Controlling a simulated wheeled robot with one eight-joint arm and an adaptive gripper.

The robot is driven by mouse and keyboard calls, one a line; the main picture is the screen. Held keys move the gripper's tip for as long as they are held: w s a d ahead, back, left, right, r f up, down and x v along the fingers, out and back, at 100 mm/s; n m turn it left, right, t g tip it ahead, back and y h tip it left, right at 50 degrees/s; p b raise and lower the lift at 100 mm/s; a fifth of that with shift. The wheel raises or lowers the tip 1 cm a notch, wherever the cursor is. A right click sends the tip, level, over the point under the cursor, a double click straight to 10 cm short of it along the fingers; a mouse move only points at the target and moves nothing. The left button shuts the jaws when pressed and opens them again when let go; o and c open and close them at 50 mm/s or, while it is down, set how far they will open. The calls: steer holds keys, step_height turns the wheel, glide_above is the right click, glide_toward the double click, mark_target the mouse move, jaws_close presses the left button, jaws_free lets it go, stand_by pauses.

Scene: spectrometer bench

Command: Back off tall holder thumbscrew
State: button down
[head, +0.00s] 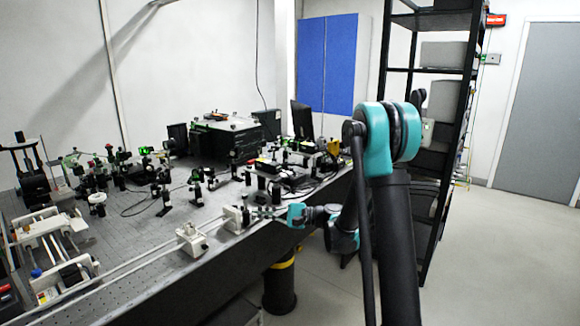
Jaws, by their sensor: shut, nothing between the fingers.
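My gripper (264,212) reaches in from the right over the front edge of the optical bench (130,262), low above its top. It is shut with nothing held, and its fingers are small and dark in this view. Several dark post holders stand close to the fingertips, one of them a holder (246,212) just left of them. I cannot tell which is the tall holder, or whether my fingers touch it. The thumbscrew is too small to make out.
White carriages (192,238) sit on a long rail left of my gripper. Many posts and optics crowd the bench behind. A black box (235,138) stands at the back. A black shelf rack (455,130) stands right of my arm. The floor (500,260) at right is clear.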

steer(key=shift+w+f, duration=0.1)
steer(key=shift+f, duration=0.05)
stand_by(0.4)
steer(key=shift+s+f, duration=0.35)
steer(key=shift+f, duration=0.35)
stand_by(0.5)
steer(key=shift+s, duration=0.1)
steer(key=shift+s, duration=0.3)
steer(key=shift+s+d, duration=0.15)
steer(key=shift+d, duration=0.8)
steer(key=shift+s+d, duration=0.2)
steer(key=shift+d, duration=0.8)
steer(key=shift+s+d, duration=0.15)
steer(key=shift+d, duration=0.8)
steer(key=w+a+r, duration=0.1)
steer(key=w+a, duration=0.1)
steer(key=a, duration=0.3)
steer(key=shift+a+r, duration=0.2)
steer(key=shift+a, duration=0.2)
